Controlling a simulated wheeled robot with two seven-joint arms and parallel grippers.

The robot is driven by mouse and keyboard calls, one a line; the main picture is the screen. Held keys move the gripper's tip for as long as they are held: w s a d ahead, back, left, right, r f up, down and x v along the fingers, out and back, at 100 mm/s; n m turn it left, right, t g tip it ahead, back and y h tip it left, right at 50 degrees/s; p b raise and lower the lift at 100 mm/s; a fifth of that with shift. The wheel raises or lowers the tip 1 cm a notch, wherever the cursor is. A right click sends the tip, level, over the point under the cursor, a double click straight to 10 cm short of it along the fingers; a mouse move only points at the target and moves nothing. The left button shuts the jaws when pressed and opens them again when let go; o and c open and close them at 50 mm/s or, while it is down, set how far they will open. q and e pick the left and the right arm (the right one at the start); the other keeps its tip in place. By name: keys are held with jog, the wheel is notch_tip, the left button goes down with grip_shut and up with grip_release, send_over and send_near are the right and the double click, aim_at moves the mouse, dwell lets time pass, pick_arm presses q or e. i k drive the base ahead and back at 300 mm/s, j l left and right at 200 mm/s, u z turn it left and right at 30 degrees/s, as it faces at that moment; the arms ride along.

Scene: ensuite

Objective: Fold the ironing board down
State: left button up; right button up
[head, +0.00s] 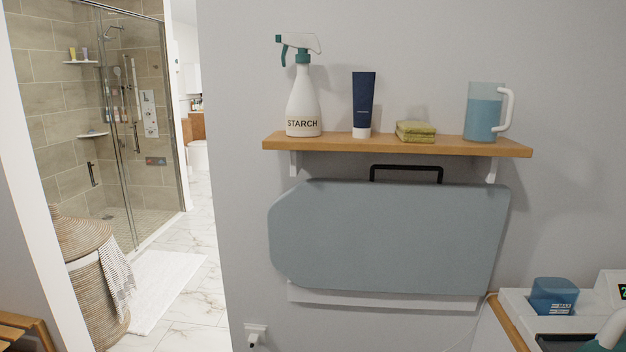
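The ironing board (385,238) is a grey-blue padded panel on the wall below a wooden shelf. It is folded up, nearly flat against the wall, with its tapered end to the left. A black handle (406,169) stands up at its top edge, just under the shelf. A white mounting strip (385,298) shows along its bottom edge. Neither of my grippers is in view.
The shelf (400,146) holds a starch spray bottle (303,100), a blue tube (362,105), folded cloths (416,131) and a water jug (483,112). A counter with a blue cup (555,294) stands at lower right. A wicker basket (88,270) stands left, by the doorway.

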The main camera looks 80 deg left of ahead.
aim_at(440, 237)
jog(key=u, duration=2.1)
jog(key=i+l+u, duration=0.1)
jog(key=i+u, duration=0.15)
jog(key=i, duration=0.4)
